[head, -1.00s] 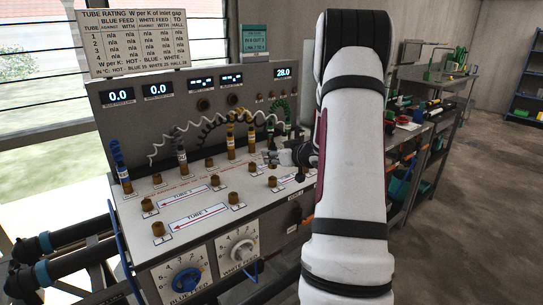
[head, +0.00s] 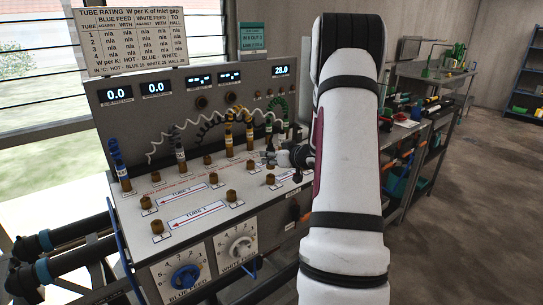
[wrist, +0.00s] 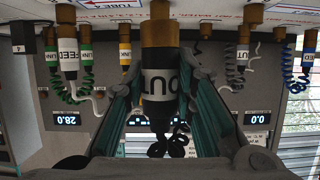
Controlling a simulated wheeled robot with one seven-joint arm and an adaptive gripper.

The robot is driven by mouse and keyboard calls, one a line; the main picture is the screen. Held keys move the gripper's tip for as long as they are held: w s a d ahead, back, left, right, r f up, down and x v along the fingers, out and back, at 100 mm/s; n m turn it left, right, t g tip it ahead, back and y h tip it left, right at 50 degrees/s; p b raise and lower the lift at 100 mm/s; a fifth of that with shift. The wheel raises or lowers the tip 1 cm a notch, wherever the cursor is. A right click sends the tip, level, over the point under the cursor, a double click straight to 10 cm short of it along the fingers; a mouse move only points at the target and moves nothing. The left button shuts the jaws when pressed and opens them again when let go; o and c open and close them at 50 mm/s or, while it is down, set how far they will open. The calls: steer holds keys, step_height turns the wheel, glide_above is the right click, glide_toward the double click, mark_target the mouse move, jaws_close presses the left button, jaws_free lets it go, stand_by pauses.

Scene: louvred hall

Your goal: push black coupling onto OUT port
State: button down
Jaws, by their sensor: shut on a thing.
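A brass fitting (wrist: 160,34) sits in line with the coupling's end, against the white bench panel. The coupling meets this brass with no gap visible; I cannot tell how far it is seated. A dark coiled hose hangs from its other end. In the head view my gripper (head: 277,158) is low over the panel's right part, and the coupling cannot be made out.
Bare brass ports (head: 232,196) dot the white panel (head: 240,215). The display wall (head: 200,100) rises close behind.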

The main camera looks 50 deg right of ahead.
steer(key=shift+f, duration=0.1)
stand_by(0.3)
steer(key=shift+f+b, duration=0.45)
steer(key=shift+f, duration=0.9)
steer(key=c, duration=1.2)
jaws_free()
steer(key=shift+c, duration=0.2)
steer(key=shift+s+r, duration=0.1)
steer(key=s+a+r+p, duration=0.1)
steer(key=s+r+p, duration=0.2)
steer(key=r+p, duration=0.2)
steer(key=shift+s+r+p, duration=0.3)
steer(key=shift+p, duration=0.55)
